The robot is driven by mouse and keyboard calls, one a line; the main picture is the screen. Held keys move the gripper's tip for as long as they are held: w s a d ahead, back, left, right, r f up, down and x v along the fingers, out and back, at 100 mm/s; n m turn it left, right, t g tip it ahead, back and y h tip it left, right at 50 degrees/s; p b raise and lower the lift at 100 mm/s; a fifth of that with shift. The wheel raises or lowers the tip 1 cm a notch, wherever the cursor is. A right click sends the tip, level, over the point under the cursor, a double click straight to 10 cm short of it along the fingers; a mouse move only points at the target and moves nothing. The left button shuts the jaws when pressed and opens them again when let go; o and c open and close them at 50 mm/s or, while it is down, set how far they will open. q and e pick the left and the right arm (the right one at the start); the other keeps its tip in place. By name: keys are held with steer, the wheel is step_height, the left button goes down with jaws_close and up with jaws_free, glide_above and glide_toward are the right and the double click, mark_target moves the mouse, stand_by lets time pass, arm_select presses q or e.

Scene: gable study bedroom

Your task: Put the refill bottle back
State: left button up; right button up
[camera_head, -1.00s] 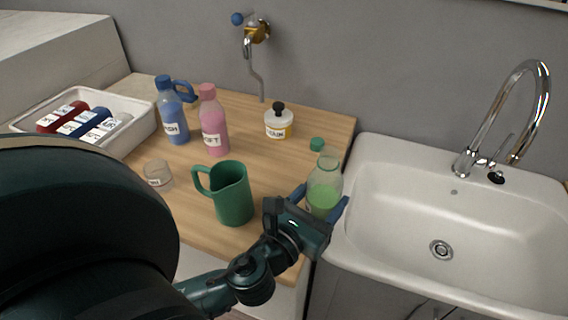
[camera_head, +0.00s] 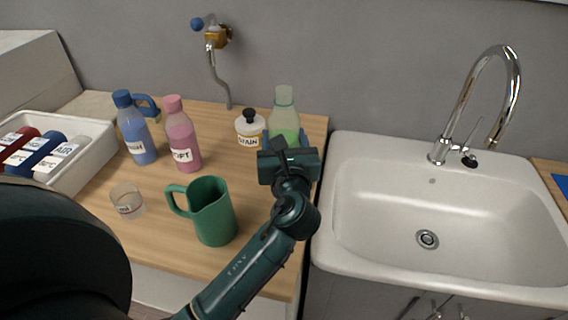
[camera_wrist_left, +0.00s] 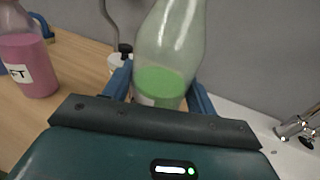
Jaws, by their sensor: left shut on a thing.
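The refill bottle (camera_head: 284,112) is clear, with green liquid in its lower part and no cap seen on its neck. It is upright at the back right of the wooden counter (camera_head: 255,225), and also fills the middle of the left wrist view (camera_wrist_left: 166,45). My left gripper (camera_head: 285,143) is shut on it, a blue finger on each side (camera_wrist_left: 160,92). The gripper body hides the bottle's base, so I cannot tell whether it touches the counter. My right gripper is not in view.
A white pot with a black knob (camera_head: 250,130) stands just left of the bottle. Pink (camera_head: 182,140) and blue (camera_head: 136,130) bottles, a green jug (camera_head: 212,215), a glass cup (camera_head: 127,201) and a white tray (camera_head: 90,165) are further left. The sink (camera_head: 370,220) is right.

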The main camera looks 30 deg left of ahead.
arm_select(q)
step_height(320, 180, down, 4)
steer(key=shift+f+b, duration=0.1)
steer(key=shift+b, duration=0.3)
steer(key=shift+f, duration=0.15)
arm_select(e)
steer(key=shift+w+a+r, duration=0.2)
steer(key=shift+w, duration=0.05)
arm_select(q)
steer(key=shift+f, duration=0.15)
steer(key=o, duration=1.2)
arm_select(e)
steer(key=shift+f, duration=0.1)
